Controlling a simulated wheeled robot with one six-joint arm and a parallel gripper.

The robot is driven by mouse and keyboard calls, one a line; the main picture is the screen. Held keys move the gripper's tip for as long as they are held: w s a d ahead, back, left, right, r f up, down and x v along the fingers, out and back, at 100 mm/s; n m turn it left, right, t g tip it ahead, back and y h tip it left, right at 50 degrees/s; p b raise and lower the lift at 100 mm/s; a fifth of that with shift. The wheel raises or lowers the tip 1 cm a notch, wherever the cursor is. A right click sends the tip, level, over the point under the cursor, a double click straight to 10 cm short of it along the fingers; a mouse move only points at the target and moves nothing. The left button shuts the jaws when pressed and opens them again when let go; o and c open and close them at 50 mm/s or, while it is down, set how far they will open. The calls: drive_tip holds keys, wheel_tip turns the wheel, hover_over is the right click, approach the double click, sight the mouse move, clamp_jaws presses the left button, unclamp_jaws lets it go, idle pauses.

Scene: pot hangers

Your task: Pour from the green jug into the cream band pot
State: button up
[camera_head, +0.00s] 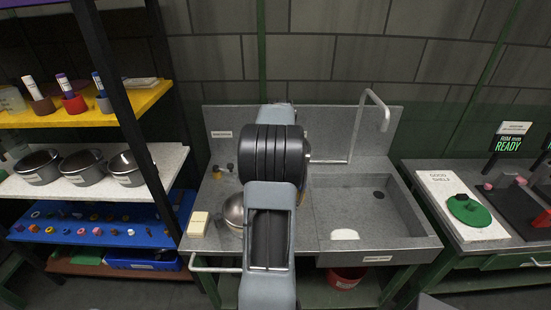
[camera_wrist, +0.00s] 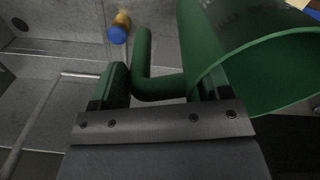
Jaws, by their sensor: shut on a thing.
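The green jug (camera_wrist: 262,62) fills the upper right of the wrist view, its wide open rim turned toward the camera and tilted. Its hooked handle (camera_wrist: 147,68) lies between the fingers of my gripper (camera_wrist: 160,88), which is shut on the jug. What is inside the jug cannot be made out. In the head view, my own arm covers the gripper and the jug.
A grey sink unit (camera_head: 325,245) stands ahead, with a steel bowl (camera_head: 234,208) and a tall bent pipe (camera_head: 384,108). Shelves at left hold several grey pans (camera_head: 82,168). A counter at right bears a green lid-like disc (camera_head: 468,210). The sink basin is mostly clear.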

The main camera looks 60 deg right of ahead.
drive_tip(key=shift+a+r, duration=0.1)
idle(0.3)
drive_tip(key=g+h+b, duration=0.1)
drive_tip(key=b, duration=0.1)
drive_tip(key=g+h+b, duration=0.1)
drive_tip(key=h+b, duration=0.1)
drive_tip(key=shift+a+f+g+h+b, duration=0.1)
drive_tip(key=shift+f+g+h+b, duration=0.2)
drive_tip(key=shift+f, duration=0.05)
drive_tip(key=g+h+b, duration=0.1)
drive_tip(key=b, duration=0.1)
drive_tip(key=a+r+g+h+b, duration=0.1)
drive_tip(key=b, duration=0.1)
drive_tip(key=shift+w+h, duration=0.3)
drive_tip(key=shift+w, duration=0.1)
drive_tip(key=g+h+b, duration=0.1)
drive_tip(key=b, duration=0.1)
drive_tip(key=w+a+g+h+b, duration=0.1)
drive_tip(key=b, duration=0.1)
drive_tip(key=w+a+h+b, duration=0.1)
drive_tip(key=b, duration=0.1)
drive_tip(key=shift+a+f+g+h, duration=0.2)
drive_tip(key=shift+a+g+h, duration=0.05)
drive_tip(key=shift+g+h, duration=0.15)
drive_tip(key=shift+f+b, duration=0.15)
drive_tip(key=shift+b, duration=0.25)
